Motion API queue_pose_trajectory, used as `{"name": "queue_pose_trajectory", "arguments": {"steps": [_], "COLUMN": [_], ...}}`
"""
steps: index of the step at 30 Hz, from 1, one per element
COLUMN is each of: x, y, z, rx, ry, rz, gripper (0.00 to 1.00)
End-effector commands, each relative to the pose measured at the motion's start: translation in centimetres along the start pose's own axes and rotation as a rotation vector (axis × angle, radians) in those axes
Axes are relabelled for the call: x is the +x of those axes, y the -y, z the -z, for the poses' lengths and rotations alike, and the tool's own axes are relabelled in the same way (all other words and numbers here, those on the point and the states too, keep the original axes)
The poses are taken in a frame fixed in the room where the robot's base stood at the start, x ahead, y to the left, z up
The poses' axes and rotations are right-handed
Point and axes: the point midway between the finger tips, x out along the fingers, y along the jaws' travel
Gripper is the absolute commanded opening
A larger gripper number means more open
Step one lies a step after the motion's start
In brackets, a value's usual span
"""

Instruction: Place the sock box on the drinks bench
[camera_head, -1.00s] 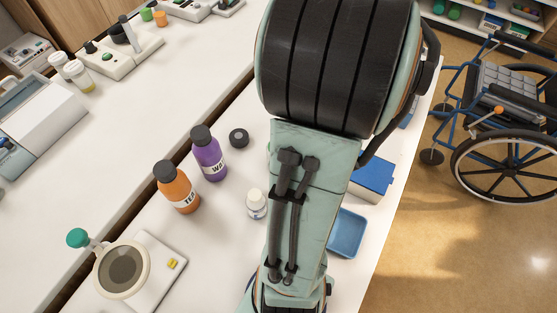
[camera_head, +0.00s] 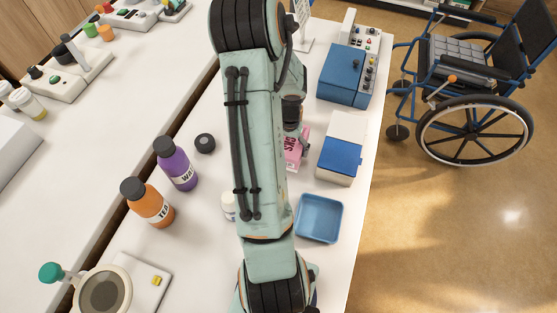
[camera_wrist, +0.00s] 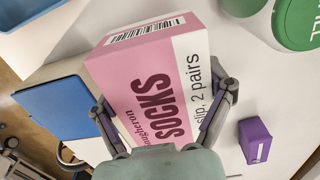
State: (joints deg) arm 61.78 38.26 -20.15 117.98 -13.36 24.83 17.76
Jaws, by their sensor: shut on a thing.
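The sock box is a pink and white carton marked "SOCKS" and "2 pairs"; it fills the middle of the wrist view (camera_wrist: 150,65). My gripper (camera_wrist: 165,103) is shut on it, one finger along each side. In the head view the box (camera_head: 293,158) shows partly beside my arm, which hides the rest. It is over the long white bench (camera_head: 205,240), left of a white box with a blue lid; I cannot tell whether it touches the surface. An orange bottle marked "TEA" (camera_head: 147,203) and a purple bottle (camera_head: 176,164) stand on this bench.
The blue-lidded box (camera_head: 340,158), a blue tray (camera_head: 319,218) and a blue machine (camera_head: 344,75) line the bench's right side. A black puck (camera_head: 204,143) lies near the bottles. A purple block (camera_wrist: 255,140) and green round thing (camera_wrist: 298,22) show in the wrist view. A wheelchair (camera_head: 468,90) stands beyond.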

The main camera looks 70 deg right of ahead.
Motion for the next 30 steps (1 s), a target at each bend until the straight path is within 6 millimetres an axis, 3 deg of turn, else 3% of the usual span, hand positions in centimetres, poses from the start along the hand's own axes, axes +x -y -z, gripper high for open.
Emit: {"name": "queue_pose_trajectory", "arguments": {"steps": [8,20,21,22,30], "x": [3.7,4.2,4.1,4.1,4.1], "y": [0.0,0.0,0.1,0.1,0.0], "z": [0.0,0.0,0.0,0.0,0.0], "rx": [0.001,0.000,0.000,0.000,0.000], "ry": [0.000,-0.001,-0.001,-0.001,-0.001], "rz": [0.000,0.001,0.001,0.001,0.001], "gripper": [0.43,0.43,0.93,1.00,1.00]}}
